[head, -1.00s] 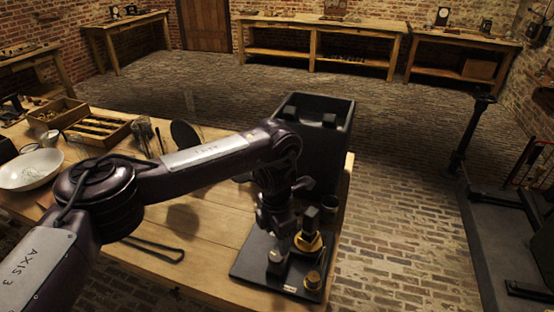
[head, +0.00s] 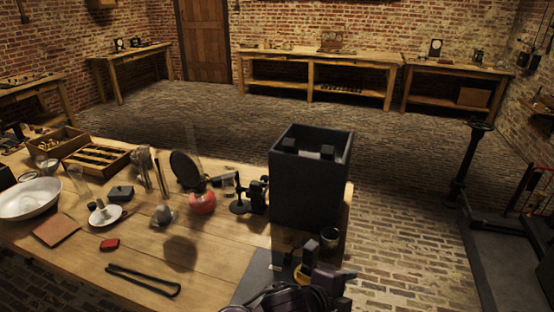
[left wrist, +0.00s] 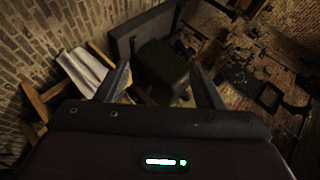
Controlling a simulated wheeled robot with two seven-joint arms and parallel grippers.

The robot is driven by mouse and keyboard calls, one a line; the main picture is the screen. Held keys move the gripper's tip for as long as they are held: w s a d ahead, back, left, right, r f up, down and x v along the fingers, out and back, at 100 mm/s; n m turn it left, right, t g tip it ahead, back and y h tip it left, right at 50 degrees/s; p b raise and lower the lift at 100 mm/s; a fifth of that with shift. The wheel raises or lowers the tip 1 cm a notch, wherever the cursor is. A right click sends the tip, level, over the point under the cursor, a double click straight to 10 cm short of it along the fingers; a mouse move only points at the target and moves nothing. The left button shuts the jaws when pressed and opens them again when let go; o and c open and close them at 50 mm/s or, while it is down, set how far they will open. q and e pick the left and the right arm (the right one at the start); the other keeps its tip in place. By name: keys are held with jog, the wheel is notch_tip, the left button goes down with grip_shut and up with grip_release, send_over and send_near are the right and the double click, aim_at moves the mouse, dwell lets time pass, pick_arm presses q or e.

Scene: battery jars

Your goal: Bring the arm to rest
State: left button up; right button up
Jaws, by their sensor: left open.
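My left arm shows at the bottom edge of the head view, folded in low over the near right corner of the wooden table (head: 215,270). Its dark links hide part of the black base plate (head: 256,275) and its brass fitting. In the left wrist view the two fingers of my left gripper (left wrist: 160,74) stand apart, with nothing held between them. A dark boxy thing shows beyond the fingertips, and I cannot tell what it is. My right gripper is in neither view.
A black bent tool (head: 145,281), a red block (head: 109,245), a white bowl (head: 30,199) and wooden trays (head: 98,157) lie leftward.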

pick_arm(q)
jog(key=s+a+f+n+y, duration=0.1)
jog(key=a+f+n+y, duration=0.1)
jog(key=a+n, duration=0.55)
jog(key=s+a+f+n+y, duration=0.1)
jog(key=a+f+n+y, duration=0.2)
jog(key=a, duration=0.7)
jog(key=s+a+f+n+g+y, duration=0.3)
jog(key=s+a+n, duration=0.8)
jog(key=a, duration=0.5)
notch_tip(320, 180, down, 31)
jog(key=s+g, duration=0.2)
jog(key=s, duration=0.1)
jog(key=s+a+f, duration=0.3)
jog(key=s+f, duration=1.3)
jog(key=s, duration=0.2)
jog(key=shift+s+f+g+y, duration=0.2)
jog(key=shift+f+g+y, duration=0.1)
jog(key=shift+f+g, duration=0.1)
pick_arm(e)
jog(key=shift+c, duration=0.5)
